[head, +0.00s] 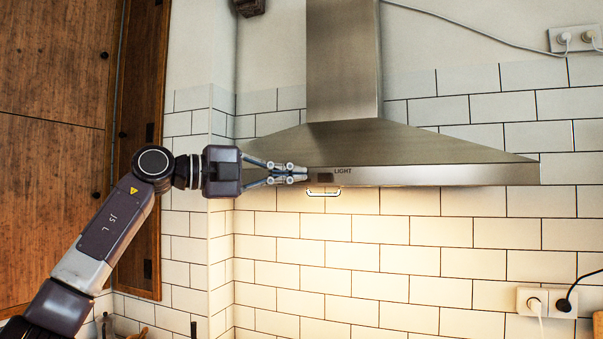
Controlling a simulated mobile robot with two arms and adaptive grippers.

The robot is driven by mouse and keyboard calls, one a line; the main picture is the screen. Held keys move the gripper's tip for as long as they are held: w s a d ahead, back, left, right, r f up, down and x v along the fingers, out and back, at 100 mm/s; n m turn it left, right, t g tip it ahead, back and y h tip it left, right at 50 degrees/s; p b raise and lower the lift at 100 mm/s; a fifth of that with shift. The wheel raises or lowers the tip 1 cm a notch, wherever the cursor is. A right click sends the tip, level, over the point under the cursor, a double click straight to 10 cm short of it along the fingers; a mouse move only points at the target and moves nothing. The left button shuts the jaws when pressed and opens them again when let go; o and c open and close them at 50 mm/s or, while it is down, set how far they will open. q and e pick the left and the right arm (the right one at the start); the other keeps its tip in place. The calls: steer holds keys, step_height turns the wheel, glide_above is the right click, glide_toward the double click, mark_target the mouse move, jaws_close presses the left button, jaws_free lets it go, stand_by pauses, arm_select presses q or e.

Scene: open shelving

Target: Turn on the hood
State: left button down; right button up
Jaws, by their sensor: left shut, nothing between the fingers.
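The metal range hood (430,150) hangs on the tiled wall, with its chimney going up out of view. Its front edge carries a dark rectangular switch (325,177) next to the word LIGHT. The tiles below the hood are brightly lit with warm light. I cannot tell whether the tips touch the hood. My right gripper is not in view.
A wooden cabinet (55,120) fills the left side, beside my left arm. A wall socket with plugs (575,38) is at the upper right, and another socket (546,301) is at the lower right. The wall below the hood is mostly clear.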

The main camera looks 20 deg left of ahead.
arm_select(q)
steer(key=s+a+b, duration=0.2)
steer(key=s+a, duration=0.2)
steer(key=a, duration=0.3)
steer(key=shift+s+a+f, duration=0.15)
steer(key=shift+f, duration=0.15)
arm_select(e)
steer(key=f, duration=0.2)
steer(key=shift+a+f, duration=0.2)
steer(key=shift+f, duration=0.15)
arm_select(q)
steer(key=shift+s, duration=0.1)
